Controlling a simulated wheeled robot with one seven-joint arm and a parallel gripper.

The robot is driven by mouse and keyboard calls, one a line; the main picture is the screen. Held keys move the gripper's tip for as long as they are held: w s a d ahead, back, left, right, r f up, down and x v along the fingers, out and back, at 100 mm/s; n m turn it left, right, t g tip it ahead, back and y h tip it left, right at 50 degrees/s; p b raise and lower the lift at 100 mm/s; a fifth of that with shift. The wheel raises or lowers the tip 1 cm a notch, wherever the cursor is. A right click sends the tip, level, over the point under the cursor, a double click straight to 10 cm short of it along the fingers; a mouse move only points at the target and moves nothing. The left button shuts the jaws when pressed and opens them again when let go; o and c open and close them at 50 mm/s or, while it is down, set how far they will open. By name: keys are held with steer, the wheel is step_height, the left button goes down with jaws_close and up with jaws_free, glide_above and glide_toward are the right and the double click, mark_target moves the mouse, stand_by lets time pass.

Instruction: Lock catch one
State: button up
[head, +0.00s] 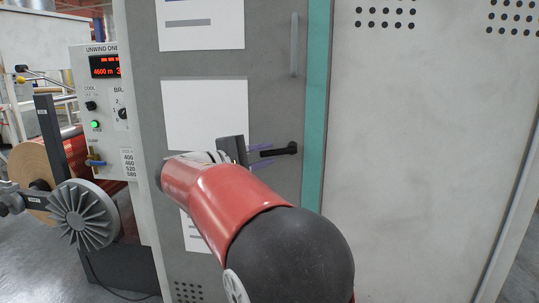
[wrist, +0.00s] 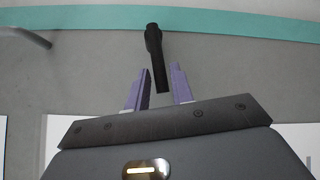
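A black lever catch (head: 288,150) sits on the grey cabinet door (head: 270,105), near the teal strip. It lies about level, its free end pointing left towards my gripper. My gripper (head: 267,156) is at the catch, with its purple fingers spread apart. In the wrist view the catch (wrist: 153,42) reaches down between the two fingers of my gripper (wrist: 160,70), with a gap visible on both sides. I cannot tell how deep the fingers stand along it. Nothing shows the catch being held.
A grey vertical handle (head: 294,45) is above the catch. White sheets (head: 205,110) are on the door. A light panel (head: 430,160) stands right of the teal strip (head: 317,110). At left are the UNWIND ONE control box (head: 104,110) and a reel hub (head: 82,213).

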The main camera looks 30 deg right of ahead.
steer(key=shift+x, duration=1)
steer(key=shift+c, duration=0.4)
jaws_close()
